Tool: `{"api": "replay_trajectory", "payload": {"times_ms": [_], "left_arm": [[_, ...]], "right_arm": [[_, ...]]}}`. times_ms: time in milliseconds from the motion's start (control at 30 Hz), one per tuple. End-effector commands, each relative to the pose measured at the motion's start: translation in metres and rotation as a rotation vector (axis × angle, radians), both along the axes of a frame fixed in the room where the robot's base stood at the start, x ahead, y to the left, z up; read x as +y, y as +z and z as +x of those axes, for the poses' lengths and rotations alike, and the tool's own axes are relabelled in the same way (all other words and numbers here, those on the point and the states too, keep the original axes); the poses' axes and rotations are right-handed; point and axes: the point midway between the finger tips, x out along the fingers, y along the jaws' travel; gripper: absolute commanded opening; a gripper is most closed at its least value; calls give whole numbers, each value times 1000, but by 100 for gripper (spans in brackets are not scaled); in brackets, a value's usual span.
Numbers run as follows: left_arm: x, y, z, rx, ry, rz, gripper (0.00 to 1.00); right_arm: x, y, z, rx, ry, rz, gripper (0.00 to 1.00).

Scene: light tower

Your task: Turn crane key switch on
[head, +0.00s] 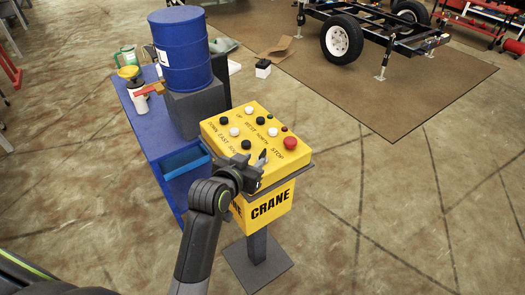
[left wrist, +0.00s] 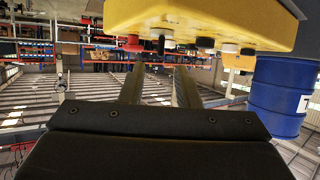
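The yellow crane control box (head: 275,200), marked CRANE, stands on a dark post with a square foot. Its top carries black and white buttons and a red stop button (head: 290,143). My left gripper (head: 256,160) is over the front edge of the box top. In the left wrist view the picture is upside down, and the box (left wrist: 200,18) shows at the top with its buttons pointing down. There the left gripper (left wrist: 158,80) has its two fingers apart with nothing between them. My right gripper is not in view.
A blue cart (head: 150,128) stands left of the box, with a blue barrel (head: 183,50) on a grey block and a bottle (head: 137,98). A trailer (head: 375,32) is on a brown mat at the back. The floor right of the box is clear.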

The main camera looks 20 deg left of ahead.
Motion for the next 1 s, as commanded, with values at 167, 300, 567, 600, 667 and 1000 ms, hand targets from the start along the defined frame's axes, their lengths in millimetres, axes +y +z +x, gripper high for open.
{"api": "replay_trajectory", "payload": {"times_ms": [167,300,567,600,667,1000], "left_arm": [[-3,-10,26,2,0,1,29],[-6,-17,42,2,0,2,29],[-8,-25,61,-1,1,0,29],[-8,-26,62,0,1,0,29],[-9,-26,63,1,1,1,29],[-9,-27,63,0,1,0,19]], "right_arm": [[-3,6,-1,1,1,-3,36],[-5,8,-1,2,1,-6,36],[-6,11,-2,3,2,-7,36],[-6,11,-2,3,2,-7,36],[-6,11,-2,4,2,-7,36],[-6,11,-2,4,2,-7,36]]}}
